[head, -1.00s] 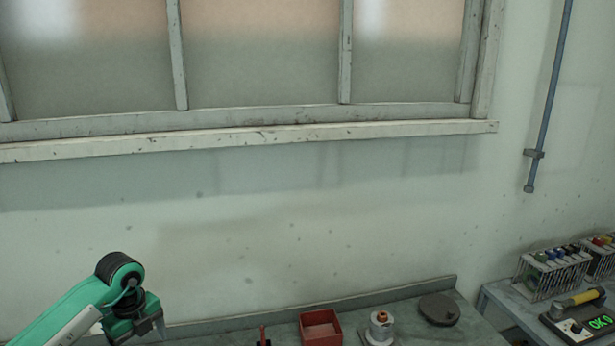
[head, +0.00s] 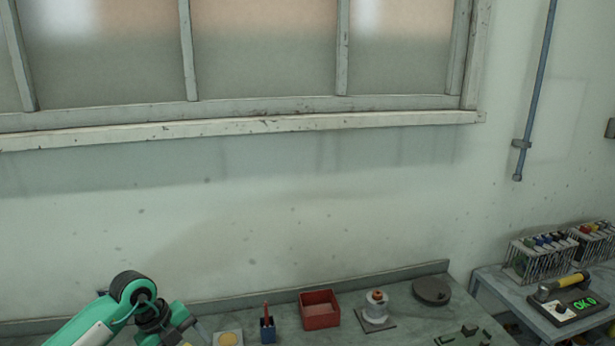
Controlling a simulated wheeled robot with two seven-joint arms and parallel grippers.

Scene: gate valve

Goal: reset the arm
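My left arm comes in at the lower left of the head view in green and black. Its gripper (head: 192,328) is at the bottom edge above the workbench, left of a small pad with a yellow disc. One finger shows in part, and I cannot tell whether the gripper is open or shut. My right arm and gripper are out of view. No gate valve can be made out for certain.
On the grey workbench (head: 405,312) stand a yellow-disc pad (head: 228,339), a blue holder (head: 267,328), a red bin (head: 320,310), a white spool-like item (head: 375,308) and a dark round lid (head: 431,291).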

